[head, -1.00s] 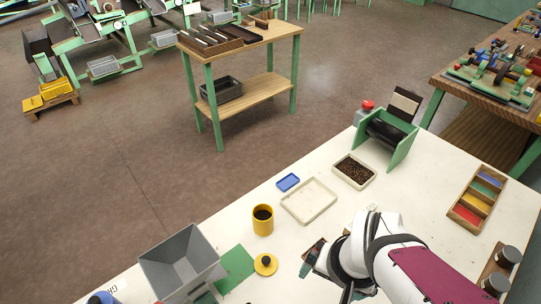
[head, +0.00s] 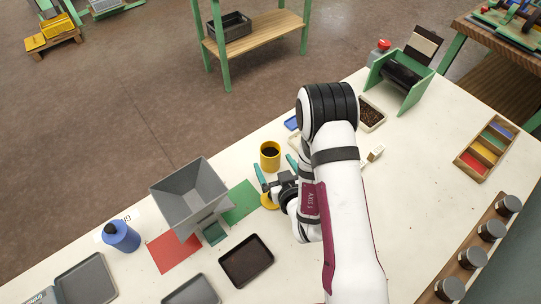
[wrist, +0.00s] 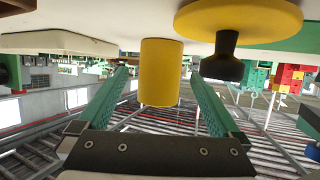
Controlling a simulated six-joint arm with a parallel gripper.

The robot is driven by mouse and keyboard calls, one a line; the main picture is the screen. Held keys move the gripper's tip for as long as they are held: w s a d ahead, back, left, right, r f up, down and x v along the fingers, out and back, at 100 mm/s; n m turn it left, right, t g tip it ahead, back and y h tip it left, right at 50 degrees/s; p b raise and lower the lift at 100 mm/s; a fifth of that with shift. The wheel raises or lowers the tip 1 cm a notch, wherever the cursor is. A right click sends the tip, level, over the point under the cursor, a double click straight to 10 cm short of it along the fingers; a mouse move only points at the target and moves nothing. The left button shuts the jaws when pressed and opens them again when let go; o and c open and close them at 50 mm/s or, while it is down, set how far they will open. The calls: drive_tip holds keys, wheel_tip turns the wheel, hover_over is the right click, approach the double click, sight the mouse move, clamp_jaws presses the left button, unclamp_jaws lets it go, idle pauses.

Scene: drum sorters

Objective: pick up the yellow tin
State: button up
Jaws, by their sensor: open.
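The yellow tin (head: 270,161) stands upright and open on the white table, with dark contents showing inside. Its yellow lid (head: 267,202) with a black knob lies nearer, partly hidden by my gripper. My gripper (head: 274,164) is open, its two teal fingers pointing at the tin from the near side. In the wrist view, which is upside down, the tin (wrist: 160,85) shows in the gap between the fingertips (wrist: 160,72), with a gap on each side. I cannot tell how far the tips reach along it. The lid also shows there (wrist: 275,20), close to one finger.
A grey hopper (head: 188,197), a green mat (head: 241,203), a red mat (head: 173,252) and a blue bottle (head: 121,236) stand to the left. A tray of dark beans (head: 371,114) and a green-framed roller (head: 402,76) are at the back right. My arm hides part of the table.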

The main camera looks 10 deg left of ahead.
sight(273, 164)
drive_tip(key=x, duration=0.3)
drive_tip(key=shift+w+a+f, duration=0.1)
drive_tip(key=shift+w, duration=0.15)
drive_tip(key=c, duration=1.4)
